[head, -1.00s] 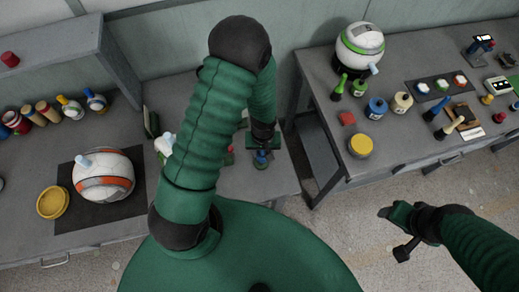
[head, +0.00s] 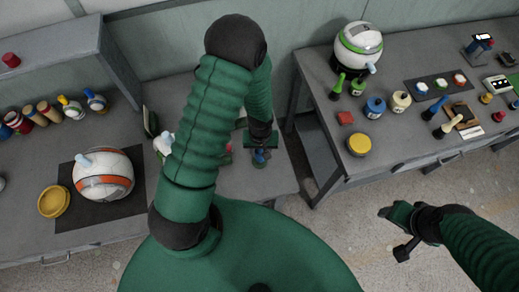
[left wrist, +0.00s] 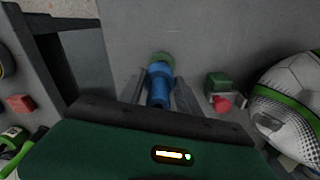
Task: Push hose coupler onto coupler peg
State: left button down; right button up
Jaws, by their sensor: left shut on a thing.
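The blue hose coupler (left wrist: 159,88) stands between the two grey fingers of my left gripper (left wrist: 159,96) in the left wrist view. The gripper is shut on it. In the head view my left gripper (head: 260,145) is over the near left table, with the blue coupler (head: 259,157) just below it. A green round piece (left wrist: 161,58) shows at the coupler's far end. It may belong to the coupler peg, but I cannot tell whether the two are joined. My right gripper (head: 393,231) is empty, its fingers spread, above the floor.
A green block (left wrist: 219,82) with a red knob (left wrist: 222,104) stands right of the coupler in the wrist view, near a white and green ball (left wrist: 300,85). The left table (head: 120,232) holds an orange-striped ball (head: 112,181). A gap separates it from the right table (head: 415,152).

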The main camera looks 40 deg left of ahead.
aim_at(260, 155)
pick_arm(q)
jog(key=shift+d, duration=0.2)
jog(key=shift+a+f, duration=0.15)
jog(key=shift+a, duration=0.4)
jog(key=shift+d, duration=0.5)
jog(key=shift+a+f+b, duration=0.35)
jog(key=shift+a+f, duration=0.05)
jog(key=shift+a, duration=0.05)
jog(key=shift+d+f+b, duration=0.25)
jog(key=shift+f+b, duration=0.1)
jog(key=shift+f, duration=0.15)
pick_arm(e)
jog(key=shift+a+f, duration=0.4)
jog(key=shift+f, duration=0.3)
pick_arm(q)
jog(key=shift+f, duration=0.2)
pick_arm(e)
jog(key=shift+a+f, duration=0.15)
pick_arm(q)
jog(key=shift+a+f+b, duration=0.1)
jog(key=shift+f+b, duration=0.05)
jog(key=shift+b, duration=0.15)
jog(key=shift+f, duration=0.2)
pick_arm(e)
jog(key=shift+f, duration=0.25)
